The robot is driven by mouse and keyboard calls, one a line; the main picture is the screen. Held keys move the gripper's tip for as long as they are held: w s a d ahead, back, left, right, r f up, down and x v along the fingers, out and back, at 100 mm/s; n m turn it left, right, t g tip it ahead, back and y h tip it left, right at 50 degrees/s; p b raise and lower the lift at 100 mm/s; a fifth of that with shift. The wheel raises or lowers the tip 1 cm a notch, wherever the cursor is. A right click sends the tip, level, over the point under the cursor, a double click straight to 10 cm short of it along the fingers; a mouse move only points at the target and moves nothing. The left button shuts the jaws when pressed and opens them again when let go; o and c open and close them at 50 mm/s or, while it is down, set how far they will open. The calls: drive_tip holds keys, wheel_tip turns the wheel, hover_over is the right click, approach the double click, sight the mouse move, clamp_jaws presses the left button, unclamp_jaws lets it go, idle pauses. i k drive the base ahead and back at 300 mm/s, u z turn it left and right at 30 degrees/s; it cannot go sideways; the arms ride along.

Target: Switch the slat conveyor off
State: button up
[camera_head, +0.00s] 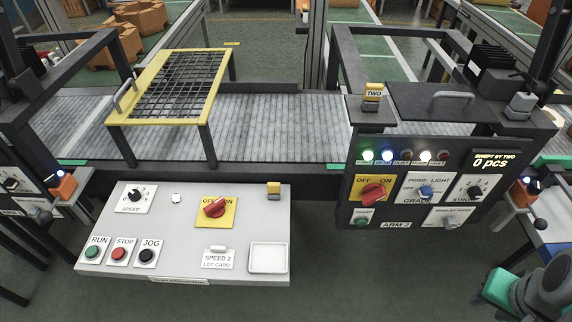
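The slat conveyor (270,115) is a grey slatted belt running across the view behind the control boxes. On the light grey control panel (150,262) in front of it, a red rotary switch (214,207) sits on a yellow plate marked OFF and ON, its handle slanting up to the right, toward the ON side. That panel also has a green RUN button (92,252), a red STOP button (119,254), a black JOG button (147,256) and a SPEED knob (135,195). Part of my arm shows at the lower right; my gripper's fingers are not visible.
A yellow-framed mesh guard (180,85) stands over the belt. Open floor lies in front of the panels.

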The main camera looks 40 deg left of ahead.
sight(216, 209)
drive_tip(key=u, duration=2.8)
drive_tip(key=k, duration=0.55)
drive_tip(key=u, duration=0.8)
drive_tip(key=i, duration=1)
drive_tip(key=z, duration=0.55)
